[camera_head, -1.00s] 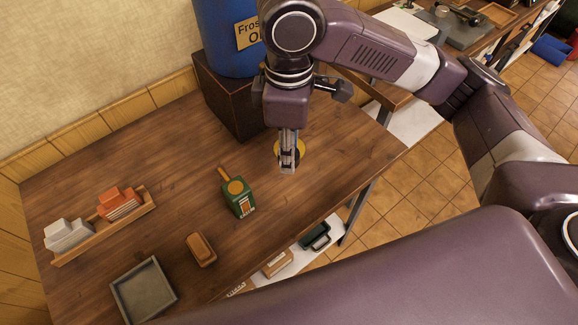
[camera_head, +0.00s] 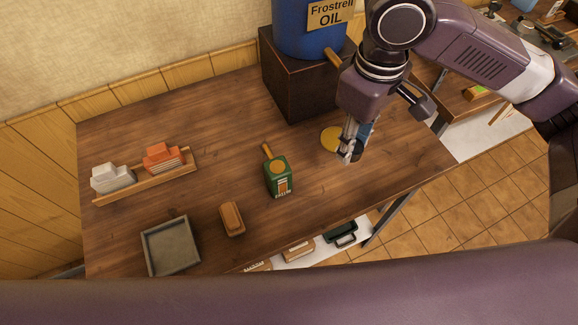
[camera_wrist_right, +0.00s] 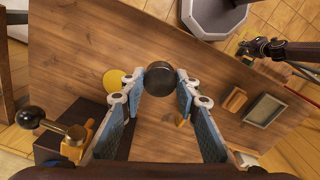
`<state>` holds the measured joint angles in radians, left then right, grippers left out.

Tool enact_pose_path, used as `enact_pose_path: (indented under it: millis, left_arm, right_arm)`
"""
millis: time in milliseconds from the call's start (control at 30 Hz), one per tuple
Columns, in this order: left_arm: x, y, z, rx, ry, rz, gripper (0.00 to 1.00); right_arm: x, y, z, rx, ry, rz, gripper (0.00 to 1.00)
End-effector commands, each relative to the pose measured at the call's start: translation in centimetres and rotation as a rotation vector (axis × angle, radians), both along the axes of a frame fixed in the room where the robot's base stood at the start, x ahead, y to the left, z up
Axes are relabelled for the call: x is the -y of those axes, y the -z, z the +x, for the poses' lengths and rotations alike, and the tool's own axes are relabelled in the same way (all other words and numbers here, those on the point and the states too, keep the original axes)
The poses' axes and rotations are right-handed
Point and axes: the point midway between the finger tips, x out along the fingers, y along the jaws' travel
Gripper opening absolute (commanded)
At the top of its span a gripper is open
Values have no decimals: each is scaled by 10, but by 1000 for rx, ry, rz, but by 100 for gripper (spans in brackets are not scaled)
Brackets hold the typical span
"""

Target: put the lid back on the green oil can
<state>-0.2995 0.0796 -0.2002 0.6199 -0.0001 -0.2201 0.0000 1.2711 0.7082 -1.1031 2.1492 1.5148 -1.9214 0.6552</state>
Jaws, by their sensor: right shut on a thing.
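The green oil can (camera_head: 279,179) stands upright on the wooden table, with an orange round top and an orange spout. My right gripper (camera_head: 350,155) is above the table, to the right of the can and apart from it. It is shut on a dark round piece, which looks like the lid (camera_wrist_right: 160,79) and sits between the fingertips in the right wrist view. In that view the can is mostly hidden behind a finger. A flat yellow disc (camera_head: 329,138) lies on the table just behind the right gripper.
A blue oil drum (camera_head: 303,38) stands on a dark box (camera_head: 297,85) at the back. A brown block (camera_head: 232,219), a grey tray (camera_head: 171,246) and a wooden rack (camera_head: 146,179) are to the left. The table between can and gripper is clear.

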Motion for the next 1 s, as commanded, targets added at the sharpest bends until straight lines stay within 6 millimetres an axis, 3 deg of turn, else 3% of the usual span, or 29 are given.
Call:
enact_pose_path:
  millis: [200, 400, 733, 1000]
  left_arm:
    - [0, 10, 0, 0, 0, 0, 0]
    - [0, 12, 0, 0, 0, 0, 0]
    - [0, 12, 0, 0, 0, 0, 0]
    - [0, 12, 0, 0, 0, 0, 29]
  right_arm:
    - [31, 28, -11, 2, 452, 0, 18]
    - [44, 39, -19, -1, 683, 7, 18]
    - [45, 40, -20, -2, 724, 7, 18]
    - [45, 40, -20, -2, 723, 7, 18]
